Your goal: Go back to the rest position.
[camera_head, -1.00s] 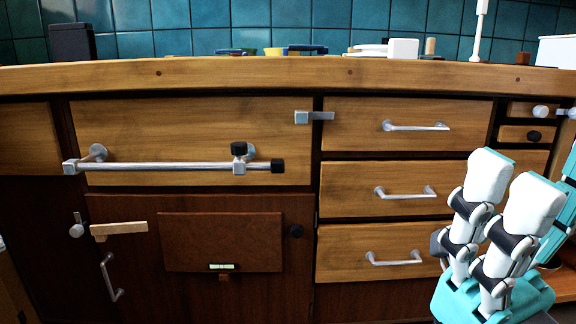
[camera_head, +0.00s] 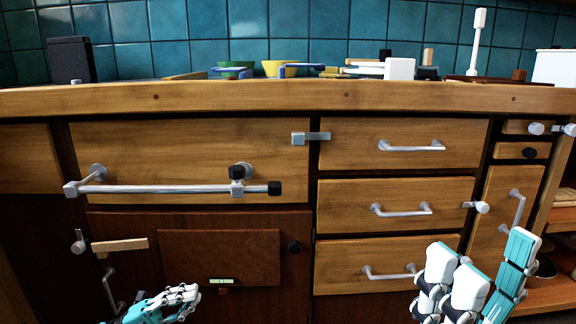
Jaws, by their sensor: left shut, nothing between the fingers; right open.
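My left gripper (camera_head: 182,296) shows at the bottom left of the head view, in front of the dark lower cabinet door. Its white fingers are closed together with nothing between them, and its lower part is cut off by the frame edge. My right gripper (camera_head: 482,268) is at the bottom right, in front of the lower drawers, with its fingers pointing up. It is open and empty, and its base is out of frame. Neither gripper visibly holds anything.
A wooden counter (camera_head: 300,97) runs across, with bowls, boards and a white block (camera_head: 400,69) on it. Below are drawers with metal handles (camera_head: 412,147) and a long protruding bar (camera_head: 150,188). A dark door (camera_head: 130,225) is lower left. An open shelf (camera_head: 556,250) is far right.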

